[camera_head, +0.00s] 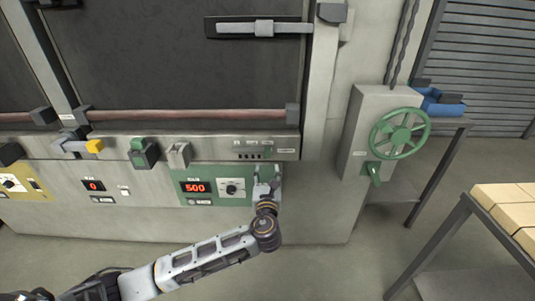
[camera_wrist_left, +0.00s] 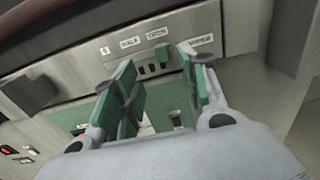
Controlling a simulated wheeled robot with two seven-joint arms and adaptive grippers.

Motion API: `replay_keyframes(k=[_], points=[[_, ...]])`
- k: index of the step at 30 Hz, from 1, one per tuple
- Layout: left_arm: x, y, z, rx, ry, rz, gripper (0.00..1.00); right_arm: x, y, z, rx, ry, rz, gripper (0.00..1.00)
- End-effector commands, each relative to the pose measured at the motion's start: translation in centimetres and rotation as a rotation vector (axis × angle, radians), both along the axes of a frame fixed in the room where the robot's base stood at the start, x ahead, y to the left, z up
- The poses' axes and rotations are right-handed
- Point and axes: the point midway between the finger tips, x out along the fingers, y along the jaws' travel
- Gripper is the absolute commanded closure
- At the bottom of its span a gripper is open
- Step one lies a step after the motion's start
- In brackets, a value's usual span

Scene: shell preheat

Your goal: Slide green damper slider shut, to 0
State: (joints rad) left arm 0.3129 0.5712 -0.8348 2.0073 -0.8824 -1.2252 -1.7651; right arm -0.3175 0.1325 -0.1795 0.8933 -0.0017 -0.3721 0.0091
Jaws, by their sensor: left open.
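The green damper slider (camera_head: 268,151) sits on the grey strip below the oven door, under the OPEN label at the right of its scale. It also shows in the left wrist view (camera_wrist_left: 162,53), small and dark green, beside several dark slots. My left gripper (camera_head: 267,177) is below the slider in the head view, in front of the right end of the green panel. In the left wrist view its two fingers (camera_wrist_left: 156,62) are spread and empty. The slider appears between the fingertips, apparently with a gap. My right gripper is not in view.
The green panel (camera_head: 215,199) with a 500 display is left of the gripper. A grey bracket (camera_head: 179,153) and a green-topped box (camera_head: 144,152) project from the strip further left. A green handwheel (camera_head: 400,133) stands at right. A table with blocks (camera_head: 503,197) is far right.

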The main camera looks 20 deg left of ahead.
Motion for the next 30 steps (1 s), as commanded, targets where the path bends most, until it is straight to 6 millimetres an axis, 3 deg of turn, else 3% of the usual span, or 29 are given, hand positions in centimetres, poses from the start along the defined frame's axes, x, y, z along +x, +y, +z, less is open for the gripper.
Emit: replay_keyframes(k=[12, 23, 30], points=[[4.7, 1.4, 0.1, -0.002, -0.002, 0.001, 0.57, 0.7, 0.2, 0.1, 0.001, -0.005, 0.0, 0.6], [8.7, 2.5, 0.0, -0.001, 0.0, 0.001, 0.57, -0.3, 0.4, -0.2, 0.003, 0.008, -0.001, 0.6], [11.0, 3.1, 0.0, -0.001, 0.0, 0.0, 0.57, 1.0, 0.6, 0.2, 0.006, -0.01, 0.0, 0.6]])
